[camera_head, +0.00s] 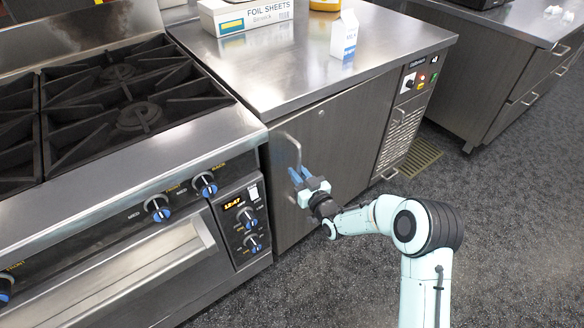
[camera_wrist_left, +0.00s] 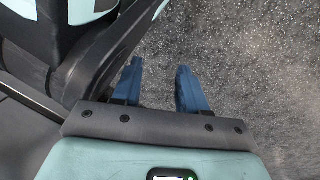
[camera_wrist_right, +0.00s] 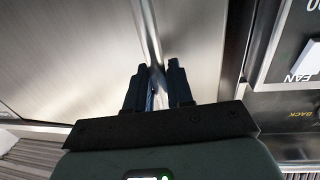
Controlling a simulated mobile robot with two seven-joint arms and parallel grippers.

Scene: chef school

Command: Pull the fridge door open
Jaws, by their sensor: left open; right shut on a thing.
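The fridge is the low grey unit under the steel counter, with a dark grey door (camera_head: 335,140) that looks shut or nearly so. Its curved metal handle (camera_head: 287,148) is on the door's left side; it also shows in the right wrist view (camera_wrist_right: 147,28). My right gripper (camera_head: 299,176) is shut on the handle, with its blue fingers at the bar; the fingers partly hide the contact. My left gripper (camera_wrist_left: 158,88) is open and empty above the speckled floor, and is out of the head view.
The stove (camera_head: 110,130) with its knobs stands directly left of the fridge. A milk carton (camera_head: 344,36) and a foil sheets box (camera_head: 245,14) stand on the counter (camera_head: 300,60) above. The dark floor (camera_head: 350,260) before the door is free except for my right arm.

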